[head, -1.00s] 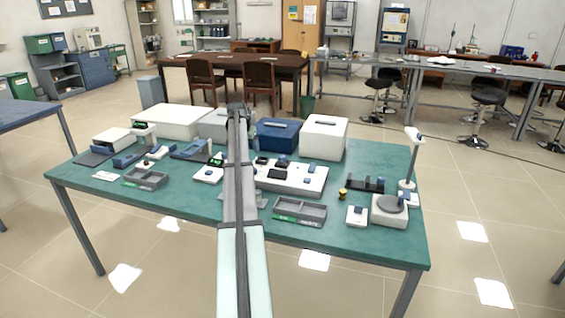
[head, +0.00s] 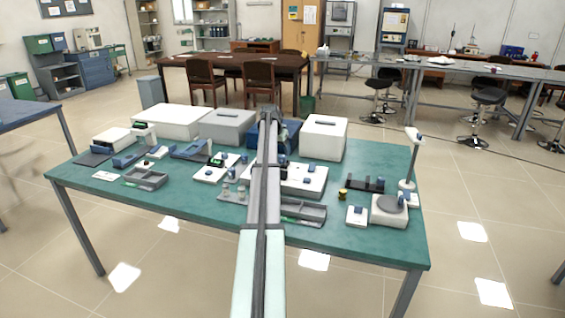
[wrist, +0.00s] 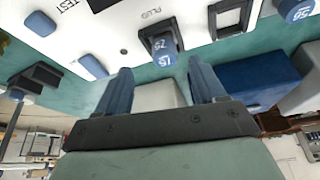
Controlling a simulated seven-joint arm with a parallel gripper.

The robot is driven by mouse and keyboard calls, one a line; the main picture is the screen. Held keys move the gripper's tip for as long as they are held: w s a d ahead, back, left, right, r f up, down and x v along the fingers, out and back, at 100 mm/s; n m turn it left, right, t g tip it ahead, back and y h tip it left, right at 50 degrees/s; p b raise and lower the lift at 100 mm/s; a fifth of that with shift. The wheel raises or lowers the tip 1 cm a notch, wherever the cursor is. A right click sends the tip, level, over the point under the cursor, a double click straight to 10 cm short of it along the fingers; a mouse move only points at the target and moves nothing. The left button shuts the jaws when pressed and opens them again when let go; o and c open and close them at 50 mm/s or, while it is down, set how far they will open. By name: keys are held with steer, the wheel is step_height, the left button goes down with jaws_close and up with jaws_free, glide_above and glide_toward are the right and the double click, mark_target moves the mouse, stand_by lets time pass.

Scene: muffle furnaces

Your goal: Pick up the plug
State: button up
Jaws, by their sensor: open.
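A white panel (wrist: 110,35) with printed labels fills the top of the wrist view, and I take it to be the white board (head: 312,180) on the green table. Beside its "PLUG" label, a dark block with a blue, numbered round end (wrist: 163,50) stands out; this looks like the plug. My gripper (wrist: 160,78) is open, with two blue fingers apart and nothing between them. The block lies just beyond the fingertips in the picture, and I see no contact. In the head view my arm hides part of the board, and the fingers cannot be made out.
A dark square frame (wrist: 230,18) and another blue numbered end (wrist: 296,10) are to the right of the block. A blue box (head: 290,135) and a white box (head: 324,138) stand behind the board. A grey tray (head: 318,211) is in front.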

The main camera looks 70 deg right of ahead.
mark_target(282, 156)
steer(key=shift+w+d+x, duration=0.1)
steer(key=shift+d+x, duration=0.1)
steer(key=shift+x, duration=1.4)
steer(key=shift+w+d+x, duration=0.1)
steer(key=shift+d+x, duration=0.05)
steer(key=shift+x, duration=1.4)
steer(key=shift+r, duration=0.15)
steer(key=c, duration=1.1)
steer(key=shift+c, duration=0.2)
